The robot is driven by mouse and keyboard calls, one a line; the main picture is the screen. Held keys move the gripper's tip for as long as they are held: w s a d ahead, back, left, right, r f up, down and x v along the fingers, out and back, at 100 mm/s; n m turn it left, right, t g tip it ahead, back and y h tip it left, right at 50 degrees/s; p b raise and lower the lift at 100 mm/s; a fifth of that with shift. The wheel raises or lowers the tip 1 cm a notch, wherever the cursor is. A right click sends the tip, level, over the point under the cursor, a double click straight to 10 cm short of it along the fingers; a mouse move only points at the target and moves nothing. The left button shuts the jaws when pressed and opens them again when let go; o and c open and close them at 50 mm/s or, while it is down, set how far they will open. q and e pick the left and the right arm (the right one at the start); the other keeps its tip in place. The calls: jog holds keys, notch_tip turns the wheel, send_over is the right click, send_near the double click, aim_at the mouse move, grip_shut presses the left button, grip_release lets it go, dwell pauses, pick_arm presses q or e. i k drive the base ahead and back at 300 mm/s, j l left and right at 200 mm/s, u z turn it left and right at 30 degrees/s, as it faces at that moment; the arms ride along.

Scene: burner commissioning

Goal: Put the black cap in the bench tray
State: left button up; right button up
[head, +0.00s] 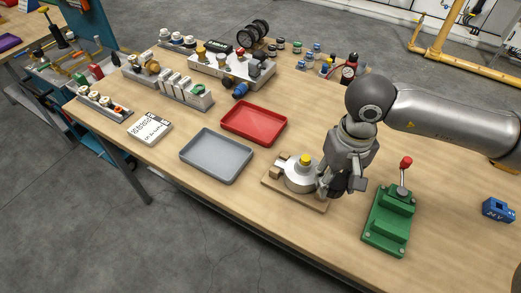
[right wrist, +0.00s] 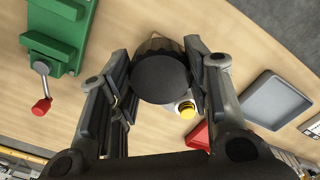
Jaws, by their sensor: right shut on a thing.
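My right gripper (head: 341,186) is shut on the black cap (head: 337,183), low over the right end of a wooden board. In the right wrist view the round black cap (right wrist: 160,79) sits between the two fingers and hides part of what lies beyond it. A grey tray (head: 214,181) lies empty on the bench, left of the gripper. A red tray (head: 282,132), also empty, lies behind it; I cannot tell by name which is the bench tray. The grey tray also shows in the right wrist view (right wrist: 248,88). My left gripper is not in view.
The wooden board (head: 309,202) carries a pale round fitting (head: 296,178) with a yellow top. A green lever press (head: 389,218) stands right of the gripper. A white printed card (head: 150,127) lies left of the grey tray. Racks of parts fill the back.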

aim_at(204, 150)
jog(key=i+j+z, duration=0.2)
jog(key=j+z, duration=0.2)
jog(key=j, duration=0.3)
jog(key=i+j+z, duration=0.1)
jog(key=j+z, duration=0.25)
jog(key=j, duration=0.4)
jog(key=j+z, duration=0.4)
jog(key=j, duration=0.4)
